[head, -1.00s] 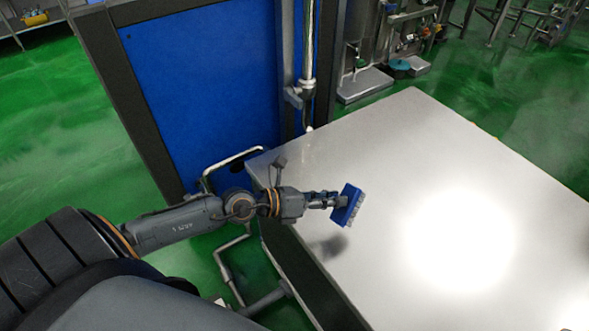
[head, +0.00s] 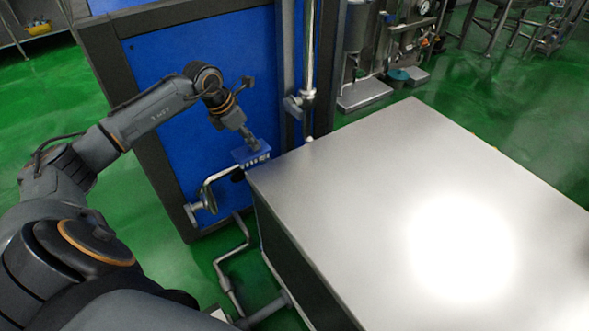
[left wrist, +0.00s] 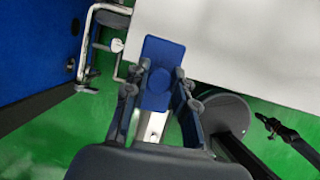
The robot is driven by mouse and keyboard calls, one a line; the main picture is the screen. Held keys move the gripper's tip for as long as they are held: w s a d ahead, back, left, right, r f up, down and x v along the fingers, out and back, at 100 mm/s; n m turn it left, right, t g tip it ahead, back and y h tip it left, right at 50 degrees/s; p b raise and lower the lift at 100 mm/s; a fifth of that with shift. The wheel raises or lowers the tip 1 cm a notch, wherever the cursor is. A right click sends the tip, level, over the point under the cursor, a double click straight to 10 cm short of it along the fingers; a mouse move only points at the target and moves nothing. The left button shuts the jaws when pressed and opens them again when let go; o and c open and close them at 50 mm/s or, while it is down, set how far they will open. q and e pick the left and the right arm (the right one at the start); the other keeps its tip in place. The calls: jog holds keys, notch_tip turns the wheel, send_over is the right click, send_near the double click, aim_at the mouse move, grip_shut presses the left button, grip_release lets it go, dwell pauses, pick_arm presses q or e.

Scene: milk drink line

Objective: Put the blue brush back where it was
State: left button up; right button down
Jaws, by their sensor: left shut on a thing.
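The blue brush (head: 251,153) is held by my left gripper (head: 252,141), with its pale bristles facing down. It hangs beside the left corner of the steel table, in front of the blue panel and close above a bent metal pipe. In the left wrist view the flat blue back of the brush (left wrist: 163,53) shows between and beyond the fingers of the left gripper (left wrist: 160,88). Whether the brush touches the table edge or the pipe, I cannot tell. A dark forked shape at the right of the left wrist view looks like my right gripper (left wrist: 268,124); its jaws are unclear.
The steel table top (head: 350,180) is bare, with a bright glare. The blue panel (head: 210,90) in a dark frame stands behind the brush. The bent pipe (head: 215,183) and a vertical pipe (head: 308,60) are close by. Steel equipment (head: 362,90) stands at the back.

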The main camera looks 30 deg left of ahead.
pick_arm(q)
jog(key=shift+w+d+f+p, duration=0.4)
jog(key=shift+w+d+f, duration=1.05)
jog(key=shift+f, duration=0.6)
jog(key=shift+w+d+f+p, duration=0.45)
jog(key=shift+w+d+f, duration=1)
jog(key=shift+f, duration=0.55)
jog(key=shift+w+d+f+p, duration=0.4)
jog(key=shift+w+d+f, duration=1.05)
jog(key=shift+f, duration=0.6)
jog(key=shift+w+a, duration=0.1)
jog(key=shift+a, duration=0.1)
jog(key=o, duration=1)
jog(key=shift+r, duration=0.1)
